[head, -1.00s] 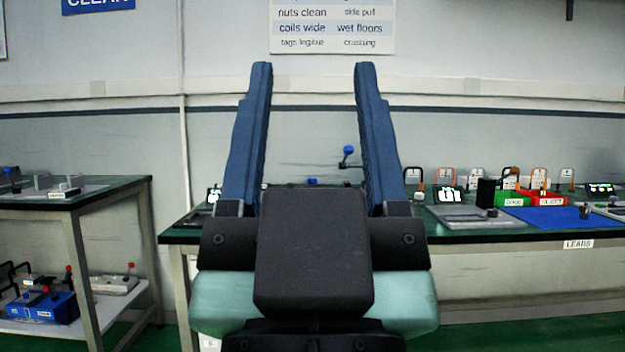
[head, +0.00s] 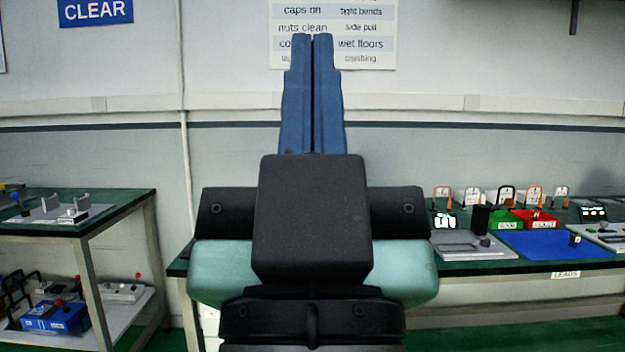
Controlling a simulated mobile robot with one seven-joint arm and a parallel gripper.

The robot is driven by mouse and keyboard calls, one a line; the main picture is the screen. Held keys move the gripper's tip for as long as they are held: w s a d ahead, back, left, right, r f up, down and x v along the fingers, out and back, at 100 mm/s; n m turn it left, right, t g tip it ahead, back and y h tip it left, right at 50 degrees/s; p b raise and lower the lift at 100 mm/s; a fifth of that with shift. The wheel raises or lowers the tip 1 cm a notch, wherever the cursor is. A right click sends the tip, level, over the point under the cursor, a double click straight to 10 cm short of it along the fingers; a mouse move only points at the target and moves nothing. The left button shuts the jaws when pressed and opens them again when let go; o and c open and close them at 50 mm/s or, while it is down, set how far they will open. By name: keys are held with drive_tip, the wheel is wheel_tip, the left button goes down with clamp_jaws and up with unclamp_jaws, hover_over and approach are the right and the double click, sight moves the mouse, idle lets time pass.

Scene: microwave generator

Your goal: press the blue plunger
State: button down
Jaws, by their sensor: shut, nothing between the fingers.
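My gripper (head: 312,40) is shut with its two blue fingers together and nothing between them. It points up and away in the middle of the head view, in front of the wall. My gripper and wrist hide the middle of the green bench (head: 465,268), where blue knobs showed earlier, so no blue plunger shows there now. A small blue-topped part (head: 16,196) stands on the left table, too small to identify.
The left table (head: 120,205) has a lower shelf with a blue box (head: 58,318). On the bench's right are a grey plate (head: 455,243), a green bin (head: 503,221), a red bin (head: 537,220) and a blue mat (head: 535,245). Signs hang on the wall.

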wheel_tip(320, 180, up, 18)
drive_tip(key=p, duration=1.5)
